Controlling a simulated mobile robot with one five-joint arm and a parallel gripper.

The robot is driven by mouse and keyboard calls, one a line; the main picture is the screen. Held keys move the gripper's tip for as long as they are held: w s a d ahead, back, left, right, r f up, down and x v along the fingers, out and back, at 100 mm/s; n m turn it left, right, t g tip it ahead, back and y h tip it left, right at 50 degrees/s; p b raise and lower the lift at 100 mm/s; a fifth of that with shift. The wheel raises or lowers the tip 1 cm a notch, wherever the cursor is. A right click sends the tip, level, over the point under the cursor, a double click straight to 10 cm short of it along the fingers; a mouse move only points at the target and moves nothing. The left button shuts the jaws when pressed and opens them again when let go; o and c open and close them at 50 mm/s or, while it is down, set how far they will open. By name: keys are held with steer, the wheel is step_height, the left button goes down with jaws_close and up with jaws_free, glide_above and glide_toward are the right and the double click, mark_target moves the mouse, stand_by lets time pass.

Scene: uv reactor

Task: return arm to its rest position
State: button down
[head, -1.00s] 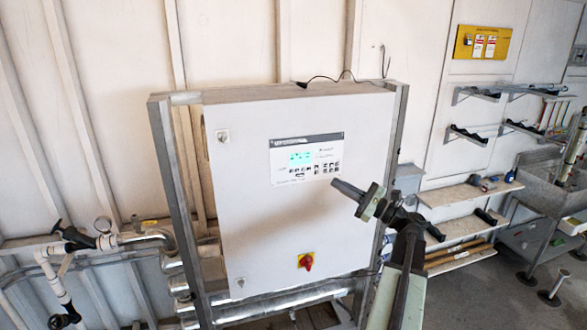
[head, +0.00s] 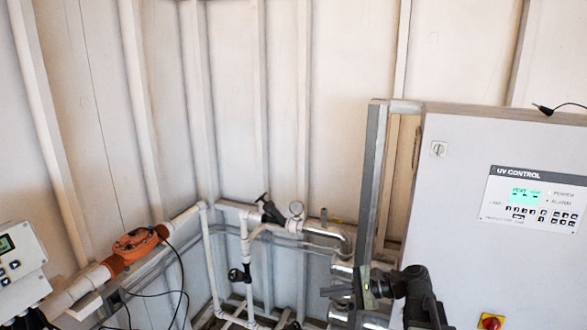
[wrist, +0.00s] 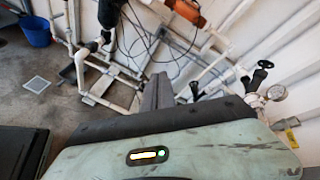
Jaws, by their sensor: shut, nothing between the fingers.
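My gripper (head: 328,291) is low in the head view, right of centre, pointing left in front of the silver pipes and the left edge of the cabinet. My dark arm comes up from the bottom edge behind it. In the wrist view my gripper (wrist: 157,80) shows as dark fingers pressed together, shut and empty, pointing toward the floor and white pipework. I cannot tell whether it touches any pipe, but it looks apart from them.
The UV control cabinet (head: 465,230) stands at right with a lit display panel (head: 535,200) and a red switch (head: 491,322). White pipes with an orange fitting (head: 138,240) and a controller box (head: 15,260) are at left. A blue bucket (wrist: 36,32) stands on the floor.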

steer(key=s+a+f+n+g+h+b, duration=0.25)
steer(key=s+a+f+n+h, duration=0.35)
steer(key=f, duration=0.5)
steer(key=s+d+f+n+g+h, duration=0.1)
steer(key=s+d+f+n+h, duration=0.1)
steer(key=d, duration=0.3)
steer(key=s+d+f+n+h, duration=0.2)
steer(key=d+f+n+h, duration=0.2)
steer(key=d+n, duration=0.1)
steer(key=shift+d+g+h+p, duration=0.35)
steer(key=shift+d+h+p, duration=0.1)
steer(key=shift+d, duration=0.35)
